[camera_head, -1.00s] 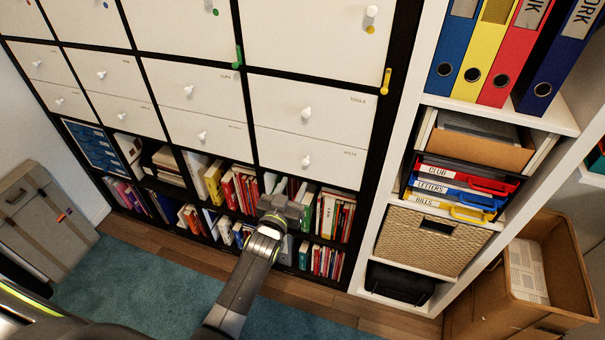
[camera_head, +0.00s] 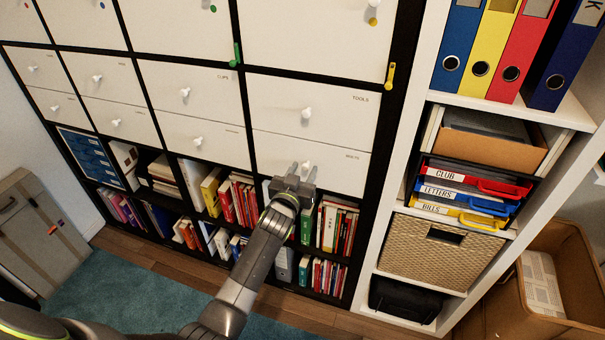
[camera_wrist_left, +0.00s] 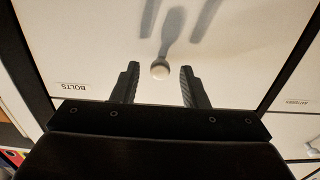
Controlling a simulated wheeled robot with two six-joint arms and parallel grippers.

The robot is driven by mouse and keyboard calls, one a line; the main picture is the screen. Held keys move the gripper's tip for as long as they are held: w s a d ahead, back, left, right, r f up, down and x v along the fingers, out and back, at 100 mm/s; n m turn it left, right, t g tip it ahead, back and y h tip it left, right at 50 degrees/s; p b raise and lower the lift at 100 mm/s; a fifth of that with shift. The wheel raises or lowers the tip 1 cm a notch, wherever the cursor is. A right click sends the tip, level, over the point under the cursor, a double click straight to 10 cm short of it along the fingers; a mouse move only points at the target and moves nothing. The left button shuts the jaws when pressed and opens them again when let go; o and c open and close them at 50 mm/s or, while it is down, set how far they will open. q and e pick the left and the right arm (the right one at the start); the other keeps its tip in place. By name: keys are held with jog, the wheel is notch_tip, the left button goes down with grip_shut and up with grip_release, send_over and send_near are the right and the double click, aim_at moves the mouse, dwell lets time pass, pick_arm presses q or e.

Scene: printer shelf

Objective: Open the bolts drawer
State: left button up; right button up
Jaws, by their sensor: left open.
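The bolts drawer (camera_head: 335,172) is a white front in the right column of the dark-framed unit, below the tools drawer (camera_head: 340,108), and looks shut. Its label and front also show in the left wrist view (camera_wrist_left: 84,60). Its round white knob (camera_head: 306,165) sits near the middle of the front. My left gripper (camera_head: 304,170) is open and empty at the knob. In the left wrist view the knob (camera_wrist_left: 160,72) lies between the two spread fingers, apart from both. Whether the fingertips reach past it is hard to tell. My right gripper is not in view.
Open shelves of books (camera_head: 335,225) lie directly below the drawer. A white shelf with binders, letter trays (camera_head: 470,185) and a wicker basket (camera_head: 440,250) stands to the right. A cardboard box (camera_head: 575,265) is on the floor at right.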

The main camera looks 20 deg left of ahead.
pick_arm(q)
jog(key=shift+c, duration=0.2)
grip_shut()
jog(key=shift+s, duration=0.1)
jog(key=s+p, duration=1.4)
jog(key=s, duration=0.8)
jog(key=shift+s+a+p, duration=0.3)
jog(key=shift+a+p, duration=0.05)
jog(key=shift+a, duration=0.05)
jog(key=shift+o, duration=0.2)
grip_release()
